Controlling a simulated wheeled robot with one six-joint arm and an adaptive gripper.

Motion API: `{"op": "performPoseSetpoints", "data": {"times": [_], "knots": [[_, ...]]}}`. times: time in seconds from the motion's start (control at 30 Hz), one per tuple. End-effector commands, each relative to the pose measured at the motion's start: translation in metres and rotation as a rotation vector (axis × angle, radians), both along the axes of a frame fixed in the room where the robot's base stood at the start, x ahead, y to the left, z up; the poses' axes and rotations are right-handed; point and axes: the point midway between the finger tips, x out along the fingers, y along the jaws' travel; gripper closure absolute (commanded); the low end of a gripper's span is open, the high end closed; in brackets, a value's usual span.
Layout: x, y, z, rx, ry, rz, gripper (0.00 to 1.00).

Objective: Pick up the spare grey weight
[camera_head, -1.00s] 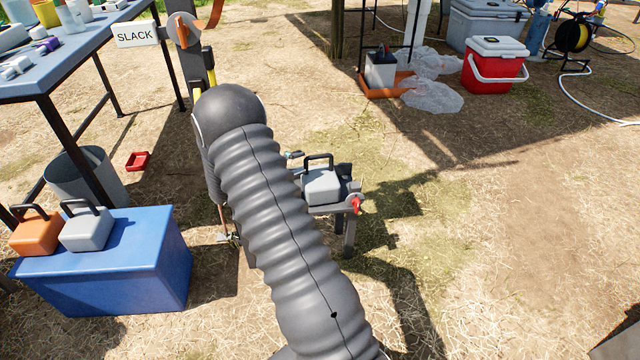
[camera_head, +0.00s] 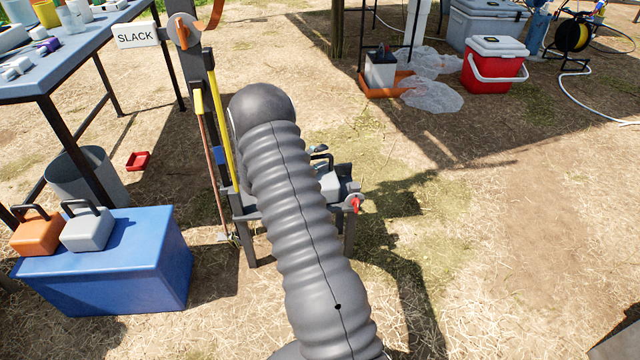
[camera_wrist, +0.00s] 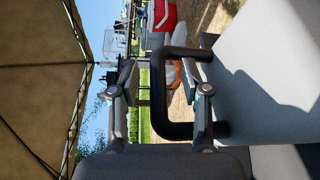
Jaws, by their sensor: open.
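A grey weight (camera_head: 329,186) with a black handle sits on a low stand (camera_head: 347,225), partly hidden behind my arm in the head view. In the wrist view its grey body (camera_wrist: 262,75) fills the right side, and the black loop handle (camera_wrist: 158,85) reaches left from it. My gripper (camera_wrist: 160,95) is open, with one finger on each side of the handle's bar; I cannot tell whether they touch it. The gripper is hidden in the head view. Another grey weight (camera_head: 87,229) stands on a blue box (camera_head: 120,275) at the left, beside an orange weight (camera_head: 36,232).
A post with a SLACK sign (camera_head: 136,34) and a yellow rod (camera_head: 222,130) stand just left of my arm. A blue-topped table (camera_head: 75,60) and grey bin (camera_head: 88,178) are at left. A red cooler (camera_head: 494,70) is at the back.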

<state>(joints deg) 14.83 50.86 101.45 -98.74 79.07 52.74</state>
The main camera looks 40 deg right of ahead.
Motion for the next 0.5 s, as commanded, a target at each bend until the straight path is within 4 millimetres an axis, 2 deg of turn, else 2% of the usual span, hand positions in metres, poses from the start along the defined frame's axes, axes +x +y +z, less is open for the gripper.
{"op": "performPoseSetpoints", "data": {"times": [0.03,0.07,0.23,0.5], "knots": [[0.0000,0.0002,0.0000,0.000,0.000,0.000,0.53],[-0.0001,0.0002,0.0000,0.000,0.000,0.000,0.58],[-0.0002,0.0002,0.0001,0.000,0.000,-0.001,1.00],[0.0002,-0.0003,0.0027,-0.004,-0.002,-0.001,1.00]]}}
